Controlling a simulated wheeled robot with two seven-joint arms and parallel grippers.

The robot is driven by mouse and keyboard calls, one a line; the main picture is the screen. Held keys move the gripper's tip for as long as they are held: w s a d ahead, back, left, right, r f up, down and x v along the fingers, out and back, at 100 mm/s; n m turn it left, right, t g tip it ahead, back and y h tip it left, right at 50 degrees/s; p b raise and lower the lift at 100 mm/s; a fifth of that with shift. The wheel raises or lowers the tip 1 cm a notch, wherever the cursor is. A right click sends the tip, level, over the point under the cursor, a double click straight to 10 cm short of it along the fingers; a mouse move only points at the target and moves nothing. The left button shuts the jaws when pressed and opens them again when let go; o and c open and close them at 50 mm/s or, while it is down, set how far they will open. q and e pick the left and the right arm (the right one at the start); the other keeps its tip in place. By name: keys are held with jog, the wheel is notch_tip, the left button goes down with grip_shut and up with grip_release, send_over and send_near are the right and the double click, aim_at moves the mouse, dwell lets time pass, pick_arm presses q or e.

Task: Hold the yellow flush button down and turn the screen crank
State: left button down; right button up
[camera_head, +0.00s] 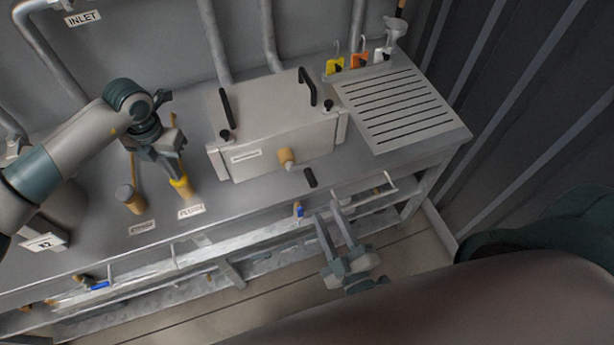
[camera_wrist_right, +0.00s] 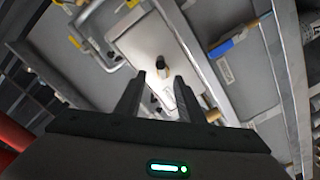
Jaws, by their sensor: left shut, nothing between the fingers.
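The yellow flush button (camera_head: 181,186) stands on the bench behind its FLUSH label. My left gripper (camera_head: 178,174) is shut and empty, its tips at the top of the button; I cannot tell whether the button is pressed down. On the front of the grey box, the screen crank shows a tan hub (camera_head: 286,157) and a black handle (camera_head: 310,178). My right gripper (camera_head: 332,212) is open and empty, below and in front of the handle, apart from it. In the right wrist view the handle (camera_wrist_right: 162,63) appears beyond the open fingertips (camera_wrist_right: 159,80).
The grey box (camera_head: 275,135) has black handles on its lid. A slotted drain plate (camera_head: 396,108) lies right of it. Below the bench front run a rail and a blue-handled valve (camera_head: 298,211).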

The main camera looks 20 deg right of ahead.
aim_at(314, 187)
jog(key=w, duration=1.2)
